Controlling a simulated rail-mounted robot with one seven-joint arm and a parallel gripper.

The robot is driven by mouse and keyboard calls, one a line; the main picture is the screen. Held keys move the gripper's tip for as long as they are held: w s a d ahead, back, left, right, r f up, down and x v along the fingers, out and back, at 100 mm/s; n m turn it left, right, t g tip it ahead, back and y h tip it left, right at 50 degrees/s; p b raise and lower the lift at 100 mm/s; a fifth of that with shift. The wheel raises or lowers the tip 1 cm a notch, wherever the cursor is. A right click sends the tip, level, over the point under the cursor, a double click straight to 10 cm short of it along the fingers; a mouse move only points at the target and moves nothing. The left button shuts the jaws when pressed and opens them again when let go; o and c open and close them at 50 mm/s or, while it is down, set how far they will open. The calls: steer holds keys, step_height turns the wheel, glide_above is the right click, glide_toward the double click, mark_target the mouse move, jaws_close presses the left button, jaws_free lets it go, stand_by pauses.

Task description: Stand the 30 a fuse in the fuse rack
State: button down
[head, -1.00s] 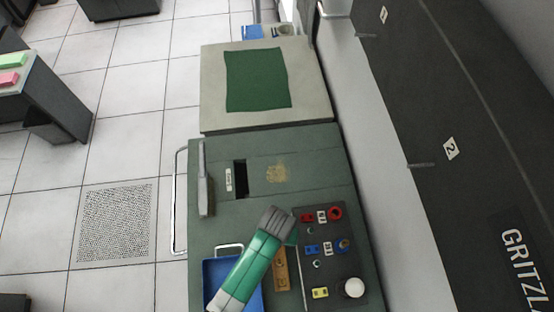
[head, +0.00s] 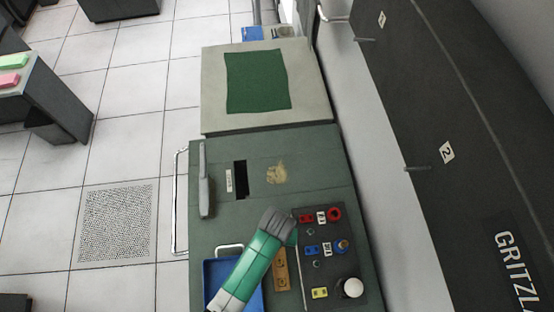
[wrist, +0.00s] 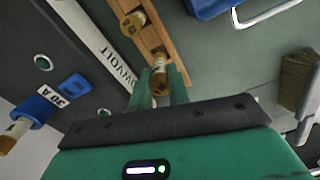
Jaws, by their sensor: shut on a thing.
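My gripper (wrist: 158,92) is shut on a fuse (wrist: 159,66) with brass-coloured caps and a pale body. The fuse is at the wooden rack (wrist: 165,40); I cannot tell whether its far end is inside a hole. Its rating is not readable. Another fuse (wrist: 132,23) stands in the rack beyond it. In the head view the rack (head: 280,284) lies just right of my arm, and my fingers are largely hidden by my wrist. A "30 A" label (wrist: 53,96) sits by a blue holder (wrist: 36,109), with a brass-ended piece (wrist: 12,134) projecting from it.
The dark panel (head: 335,270) right of the rack carries red, blue and yellow parts and a white knob (head: 353,288). A blue tray (head: 218,270) is to the left. A card stack (wrist: 296,80) is at the wrist view's right. The bench surface (head: 310,150) beyond is mostly clear.

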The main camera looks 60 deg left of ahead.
steer(key=shift+f, duration=0.1)
stand_by(0.3)
steer(key=shift+f+b, duration=0.55)
steer(key=shift+f, duration=0.2)
steer(key=shift+f+b, duration=0.3)
steer(key=shift+f, duration=0.4)
steer(key=c, duration=0.8)
jaws_free()
steer(key=shift+o, duration=0.2)
step_height(320, 180, up, 6)
steer(key=p, duration=0.5)
steer(key=shift+r+p, duration=0.1)
steer(key=shift+p, duration=0.3)
